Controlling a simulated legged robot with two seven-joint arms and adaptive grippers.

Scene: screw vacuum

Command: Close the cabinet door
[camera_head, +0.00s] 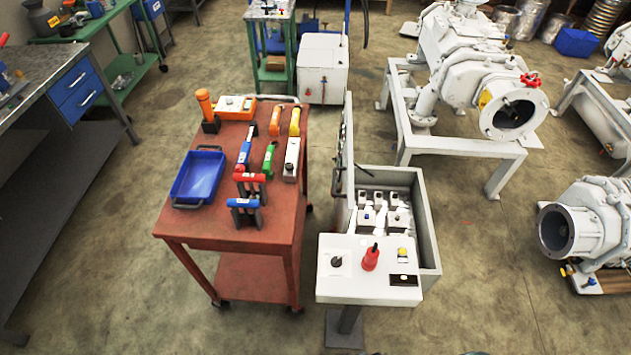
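The grey cabinet (428,225) stands near the centre, with its inside and several white components (384,212) exposed. Its door (346,160) is open, seen almost edge-on at the cabinet's left side, and a dark handle shows along it. A white control panel (333,285) with a red knob, a black knob and a yellow-marked switch is at the cabinet's near side and hides part of it. Neither of my grippers is in view.
A red cart (215,232) with a blue tray (199,176) and several coloured tools stands close to the door's left. White vacuum machinery (470,70) is at the back right, another pump (590,220) at right. Bare floor (480,260) lies right of the cabinet.

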